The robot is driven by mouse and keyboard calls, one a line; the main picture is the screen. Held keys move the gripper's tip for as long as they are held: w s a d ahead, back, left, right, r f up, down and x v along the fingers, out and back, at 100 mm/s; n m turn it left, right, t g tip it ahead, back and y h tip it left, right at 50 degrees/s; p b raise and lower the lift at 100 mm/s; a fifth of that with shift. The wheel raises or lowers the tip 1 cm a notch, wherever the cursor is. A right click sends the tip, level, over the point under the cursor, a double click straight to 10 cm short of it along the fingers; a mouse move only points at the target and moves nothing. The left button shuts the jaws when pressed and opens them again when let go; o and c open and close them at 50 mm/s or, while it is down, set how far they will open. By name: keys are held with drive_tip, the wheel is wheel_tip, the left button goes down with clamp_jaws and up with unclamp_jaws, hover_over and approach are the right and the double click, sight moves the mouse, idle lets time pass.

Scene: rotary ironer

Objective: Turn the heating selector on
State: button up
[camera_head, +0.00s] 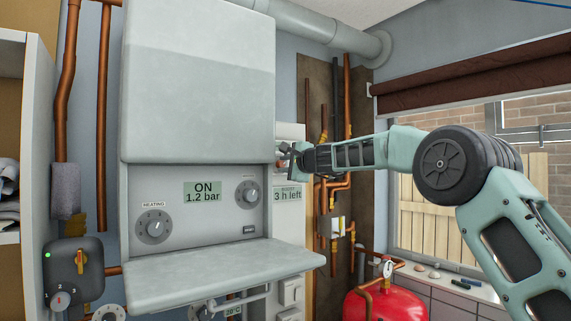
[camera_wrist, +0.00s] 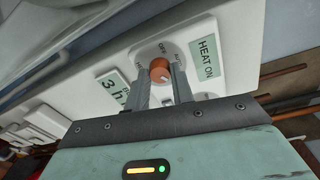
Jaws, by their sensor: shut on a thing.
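The heating selector is an orange knob (camera_wrist: 160,70) on a round grey dial with lettering around it, including OFF. It sits on a white control panel (camera_wrist: 120,60), beside a small display (camera_wrist: 205,57) reading HEAT ON. My gripper (camera_wrist: 162,79) has one finger on each side of the knob and is shut on it. In the head view, my gripper (camera_head: 287,156) reaches in from the right to the white panel (camera_head: 290,132), just right of the boiler. There the boiler edge and my fingers hide most of the knob.
The boiler (camera_head: 198,90) stands close left of my gripper, with a fold-down flap (camera_head: 215,275) below. Its own display (camera_head: 203,191) reads ON, 1.2 bar. A panel display (camera_head: 288,195) reads 3 h left. Copper pipes (camera_head: 347,95) and a red vessel (camera_head: 385,305) stand right.

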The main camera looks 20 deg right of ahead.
drive_tip(key=shift+f+m, duration=0.1)
drive_tip(key=shift+m, duration=0.4)
drive_tip(key=o, duration=1)
drive_tip(key=b+v, duration=1)
drive_tip(key=v, duration=0.7)
drive_tip(key=shift+s, duration=0.2)
drive_tip(key=shift+d, duration=0.1)
